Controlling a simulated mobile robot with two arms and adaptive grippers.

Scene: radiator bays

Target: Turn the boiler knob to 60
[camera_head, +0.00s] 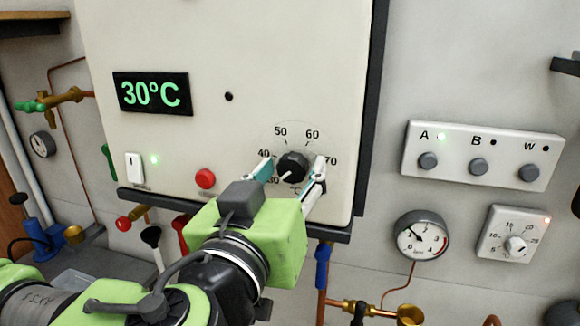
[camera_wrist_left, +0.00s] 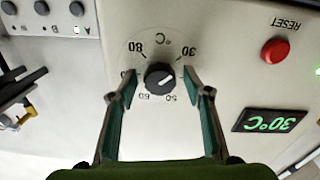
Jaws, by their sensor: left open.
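The black boiler knob (camera_head: 292,165) is on the white boiler front, inside a printed dial with marks including 40, 50, 60 and 70. Its white mark appears to point down-left, near 30. The knob also shows, upside down, in the left wrist view (camera_wrist_left: 159,77). The green display (camera_head: 151,94) reads 30°C. My left gripper (camera_head: 290,171) is open, with one finger on each side of the knob. In the left wrist view a gap shows between each finger and the knob. My right gripper is in neither view.
A red reset button (camera_head: 205,178) and a white switch (camera_head: 134,167) with a green light are left of the knob. To the right are a button panel (camera_head: 482,156), a pressure gauge (camera_head: 422,236) and a small dial box (camera_head: 512,234). Pipes and valves run below the boiler.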

